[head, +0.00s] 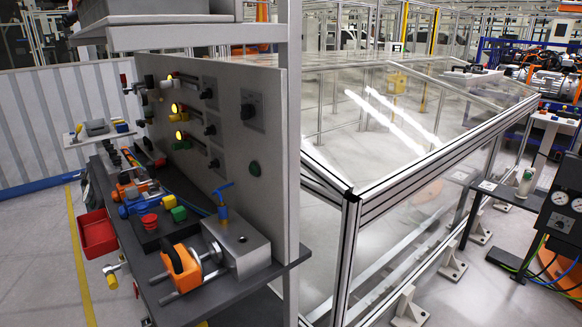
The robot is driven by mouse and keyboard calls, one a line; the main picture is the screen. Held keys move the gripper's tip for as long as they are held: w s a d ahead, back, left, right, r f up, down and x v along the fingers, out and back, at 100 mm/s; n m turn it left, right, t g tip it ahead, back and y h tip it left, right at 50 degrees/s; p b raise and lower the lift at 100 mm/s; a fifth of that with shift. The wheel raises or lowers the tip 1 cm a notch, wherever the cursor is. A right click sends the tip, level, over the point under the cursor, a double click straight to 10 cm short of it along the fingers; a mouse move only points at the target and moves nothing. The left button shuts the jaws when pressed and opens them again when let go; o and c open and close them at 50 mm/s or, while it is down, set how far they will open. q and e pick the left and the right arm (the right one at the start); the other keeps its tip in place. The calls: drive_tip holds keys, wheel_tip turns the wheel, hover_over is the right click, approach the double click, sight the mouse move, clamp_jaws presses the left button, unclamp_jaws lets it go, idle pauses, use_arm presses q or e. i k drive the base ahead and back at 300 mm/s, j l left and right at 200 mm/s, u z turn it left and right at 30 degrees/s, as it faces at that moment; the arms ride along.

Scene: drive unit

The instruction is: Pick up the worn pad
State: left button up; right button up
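I cannot clearly make out a worn pad in the head view. At the near end of a dark bench (235,294), an orange clamp-like part (181,268) sits on metal rods beside a grey metal block (237,246). A pad inside or behind the orange part is too small or hidden to tell. A blue handle (222,200) stands up at the block. Neither of my grippers is in view.
A red bin (98,233) hangs at the bench's left side. A red button (149,221) and small coloured blocks sit farther back. An upright grey panel (230,140) with lamps and knobs borders the bench. A glass-walled enclosure (400,130) stands right. Floor left is clear.

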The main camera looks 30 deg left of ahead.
sight(132, 194)
drive_tip(key=j+z, duration=0.2)
drive_tip(key=j, duration=0.45)
drive_tip(key=j+z, duration=0.2)
drive_tip(key=j, duration=0.45)
drive_tip(key=k+j+z, duration=0.2)
drive_tip(key=j, duration=0.45)
drive_tip(key=k+j, duration=0.1)
drive_tip(key=j, duration=1.65)
drive_tip(key=k+j, duration=0.15)
drive_tip(key=j, duration=0.75)
